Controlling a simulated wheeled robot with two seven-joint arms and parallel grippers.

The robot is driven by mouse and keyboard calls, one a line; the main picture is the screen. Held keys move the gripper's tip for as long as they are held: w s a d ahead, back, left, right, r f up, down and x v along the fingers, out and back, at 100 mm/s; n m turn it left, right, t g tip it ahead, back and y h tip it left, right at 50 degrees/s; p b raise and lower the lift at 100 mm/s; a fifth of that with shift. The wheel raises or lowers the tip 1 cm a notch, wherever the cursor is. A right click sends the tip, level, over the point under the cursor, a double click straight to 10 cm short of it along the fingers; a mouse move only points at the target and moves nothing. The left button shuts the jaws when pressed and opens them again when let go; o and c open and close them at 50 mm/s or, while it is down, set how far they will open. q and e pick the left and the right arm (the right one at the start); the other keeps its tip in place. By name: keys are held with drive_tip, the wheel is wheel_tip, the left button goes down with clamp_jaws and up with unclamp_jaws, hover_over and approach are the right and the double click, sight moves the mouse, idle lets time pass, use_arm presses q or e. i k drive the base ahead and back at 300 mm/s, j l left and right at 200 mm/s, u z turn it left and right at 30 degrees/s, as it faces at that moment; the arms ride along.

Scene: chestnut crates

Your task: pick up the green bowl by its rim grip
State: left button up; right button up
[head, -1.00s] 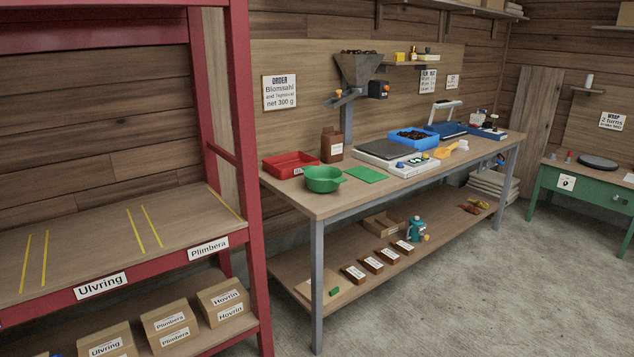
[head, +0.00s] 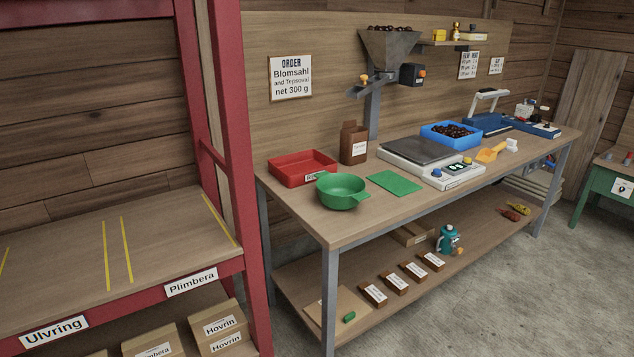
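The green bowl (head: 342,191) stands upright on the wooden workbench (head: 330,228), near its left front corner. A small grip sticks out from its rim on the right side. The bowl looks empty from here. Neither of my grippers shows in the head view.
A red tray (head: 302,168) stands just behind the bowl, and a flat green mat (head: 394,183) lies to its right. A scale (head: 430,163), a brown bag (head: 354,143) and a blue crate (head: 451,136) are further back. The red rack (head: 232,130) rises left of the bench.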

sight(335, 192)
drive_tip(key=i+l+u, duration=0.8)
drive_tip(key=i+l, duration=0.25)
